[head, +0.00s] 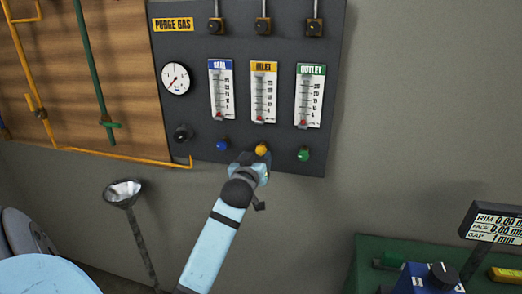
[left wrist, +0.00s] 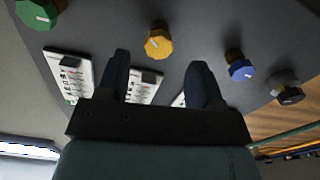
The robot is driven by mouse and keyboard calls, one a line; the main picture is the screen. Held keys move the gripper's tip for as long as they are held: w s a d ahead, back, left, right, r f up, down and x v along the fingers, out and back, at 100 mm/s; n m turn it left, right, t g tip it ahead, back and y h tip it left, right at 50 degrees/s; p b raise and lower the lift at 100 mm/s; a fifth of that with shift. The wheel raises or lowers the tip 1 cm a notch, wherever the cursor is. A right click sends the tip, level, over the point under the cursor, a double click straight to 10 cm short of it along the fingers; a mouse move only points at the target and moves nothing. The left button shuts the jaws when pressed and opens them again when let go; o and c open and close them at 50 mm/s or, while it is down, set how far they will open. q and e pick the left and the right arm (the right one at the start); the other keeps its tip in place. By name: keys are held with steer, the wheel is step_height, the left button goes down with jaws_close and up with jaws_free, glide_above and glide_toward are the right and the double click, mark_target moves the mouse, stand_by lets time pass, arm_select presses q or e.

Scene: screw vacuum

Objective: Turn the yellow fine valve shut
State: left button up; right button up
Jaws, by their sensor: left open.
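The yellow fine valve (head: 261,149) is a small round knob on the dark purge gas panel, below the yellow-labelled inlet gauge (head: 264,92). In the left wrist view the yellow knob (left wrist: 159,42) stands out beyond and between my fingertips, apart from both. My left gripper (head: 257,170) is just below the yellow knob in the head view and partly overlaps its lower edge. Its two dark fingers (left wrist: 158,70) are spread with nothing between them. My right gripper is not in view.
A blue knob (head: 222,145) and a green knob (head: 304,154) flank the yellow one. A black knob (head: 183,133) and a dial (head: 176,78) are farther left. A yellow pipe (head: 125,156) runs along the lower left. A green bench (head: 372,262) stands at lower right.

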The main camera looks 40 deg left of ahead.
mark_target(260, 151)
arm_select(q)
steer(key=x, duration=0.4)
steer(key=shift+w+a, duration=0.1)
steer(key=shift+w, duration=0.1)
steer(key=shift+w+a, duration=0.25)
steer(key=shift+w, duration=0.3)
steer(key=c, duration=0.9)
